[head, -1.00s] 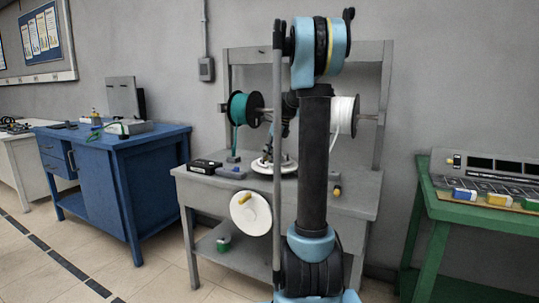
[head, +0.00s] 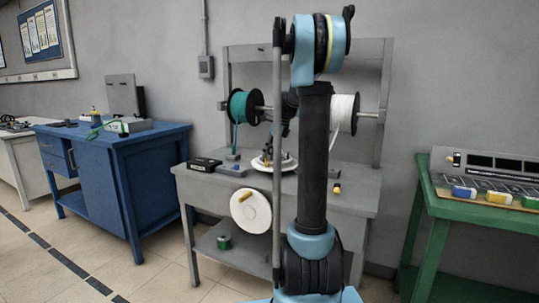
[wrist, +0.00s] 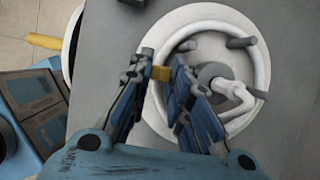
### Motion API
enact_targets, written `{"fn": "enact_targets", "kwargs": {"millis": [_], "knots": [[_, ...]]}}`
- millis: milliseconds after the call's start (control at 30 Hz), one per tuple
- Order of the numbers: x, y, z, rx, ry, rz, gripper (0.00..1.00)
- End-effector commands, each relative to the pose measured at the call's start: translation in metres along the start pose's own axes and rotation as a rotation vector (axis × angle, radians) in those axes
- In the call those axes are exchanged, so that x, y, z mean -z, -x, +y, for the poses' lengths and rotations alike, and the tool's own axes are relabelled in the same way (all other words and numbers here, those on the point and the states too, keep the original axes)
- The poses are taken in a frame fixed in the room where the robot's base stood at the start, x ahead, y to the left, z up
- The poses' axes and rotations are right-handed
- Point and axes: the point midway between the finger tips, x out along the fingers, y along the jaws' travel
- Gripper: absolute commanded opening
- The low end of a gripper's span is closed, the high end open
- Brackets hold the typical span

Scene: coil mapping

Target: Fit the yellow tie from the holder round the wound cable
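My gripper (wrist: 162,73) is over the winding plate in the wrist view, its fingertips closed on a small yellow piece that looks like the yellow tie (wrist: 162,74). The tie is above the left part of the pale ring of wound cable (wrist: 262,60); I cannot tell whether it touches it. Grey pegs (wrist: 241,42) stand inside the ring, and a white loop (wrist: 235,90) curves by a grey hub. In the head view the white winder (head: 288,167) is partly hidden behind my arm. A small yellow item (head: 337,188), possibly at the holder, is on the bench's front right.
The grey bench (head: 350,200) carries a teal spool (head: 243,106) and a white spool (head: 345,112) on its rack. A white disc (head: 250,213) with a yellow handle hangs at its front. A black box (head: 204,165) lies at the left. A green table (head: 480,215) stands right.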

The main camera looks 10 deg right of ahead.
Motion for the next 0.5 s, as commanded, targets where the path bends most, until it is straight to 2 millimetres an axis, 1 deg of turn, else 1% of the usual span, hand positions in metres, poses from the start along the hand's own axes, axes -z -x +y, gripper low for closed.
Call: {"fn": "enact_targets", "kwargs": {"millis": [33, 67, 100, 367, 500], "knots": [[0.0003, -0.0004, 0.0000, 0.000, 0.000, 0.001, 0.31], [0.0003, -0.0003, 0.0001, 0.000, 0.000, 0.000, 0.38], [0.0002, -0.0003, 0.0001, 0.000, 0.000, 0.000, 0.41], [-0.0001, 0.0000, 0.0001, 0.000, 0.000, 0.000, 0.41], [-0.0001, 0.0045, -0.0001, 0.000, -0.001, 0.000, 0.41]]}}
